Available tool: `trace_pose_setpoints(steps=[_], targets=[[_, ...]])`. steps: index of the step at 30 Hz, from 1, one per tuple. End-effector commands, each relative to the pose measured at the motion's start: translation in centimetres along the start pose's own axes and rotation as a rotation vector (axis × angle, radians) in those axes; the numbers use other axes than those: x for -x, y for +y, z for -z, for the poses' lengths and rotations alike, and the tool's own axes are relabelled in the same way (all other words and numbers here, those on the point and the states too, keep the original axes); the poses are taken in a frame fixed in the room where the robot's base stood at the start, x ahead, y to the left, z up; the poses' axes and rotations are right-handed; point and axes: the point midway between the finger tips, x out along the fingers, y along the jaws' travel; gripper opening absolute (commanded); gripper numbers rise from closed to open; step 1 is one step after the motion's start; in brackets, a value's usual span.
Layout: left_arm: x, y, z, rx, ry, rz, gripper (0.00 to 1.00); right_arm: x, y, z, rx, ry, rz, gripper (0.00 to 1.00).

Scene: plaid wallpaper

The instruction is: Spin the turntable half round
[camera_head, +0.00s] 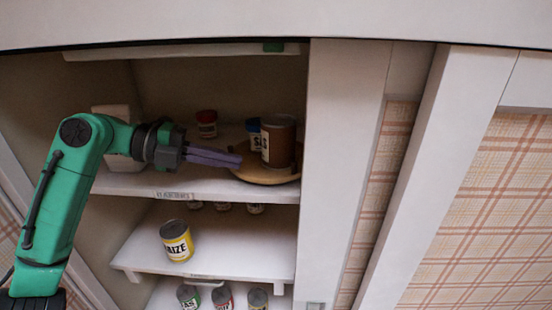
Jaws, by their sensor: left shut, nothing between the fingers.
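The turntable (262,177) is a round, wood-coloured disc on the upper shelf, at the right end by the cupboard's side wall. A large brown can (279,143) stands on it, with a smaller blue-and-white labelled can (254,136) beside it. My left gripper (236,160) reaches in from the left with its purple fingers shut and empty. Its tips are at the turntable's left edge in the picture; I cannot tell whether they touch it. The arm and fingers hide part of the shelf. My right gripper is not in view.
A red-topped can (206,124) stands behind my gripper on the upper shelf (240,191). A white box-like thing (115,125) is behind my arm. A yellow-labelled can (177,241) stands on the middle shelf. More cans are below. A white upright (345,150) bounds the right.

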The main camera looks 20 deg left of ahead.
Motion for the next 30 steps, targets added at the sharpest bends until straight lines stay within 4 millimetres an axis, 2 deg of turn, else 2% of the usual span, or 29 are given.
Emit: trace_pose_setpoints(steps=[1,7,13,18,30], targets=[[-1.0,-0.5,0.1,0.000,0.004,-0.001,0.00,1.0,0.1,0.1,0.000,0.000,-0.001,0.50],[-5.3,-0.6,0.1,0.003,0.004,0.001,0.00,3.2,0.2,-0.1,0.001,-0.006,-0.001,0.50],[-8.6,-1.6,0.1,0.001,0.002,0.002,0.00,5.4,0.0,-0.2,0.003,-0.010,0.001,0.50],[-9.5,-1.4,0.0,0.001,0.000,0.002,0.00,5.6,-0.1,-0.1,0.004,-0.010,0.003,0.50],[-9.7,-1.3,0.1,0.003,-0.003,0.002,0.00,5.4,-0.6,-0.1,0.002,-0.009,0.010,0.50]])
